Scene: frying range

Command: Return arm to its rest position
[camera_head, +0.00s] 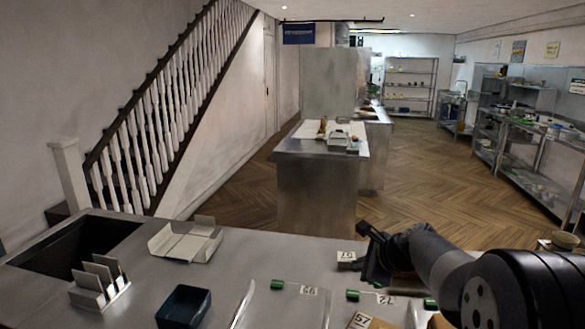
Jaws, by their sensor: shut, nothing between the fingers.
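My arm reaches in from the lower right of the head view. My gripper (366,239) is at its left end, above the far edge of the steel counter (265,254). It is dark, small in the picture, and shut with nothing held. A small pale tag marked with a number (347,256) shows just left of and below it. My arm hides part of the counter's right side.
On the counter are an open pale carton (186,241), a slotted holder (100,290), a dark blue bin (184,306), green-ended items (277,284) and number tags. A dark recess (75,245) is at left. Beyond, a steel island (316,190) stands on the wood floor; shelves (540,150) line the right.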

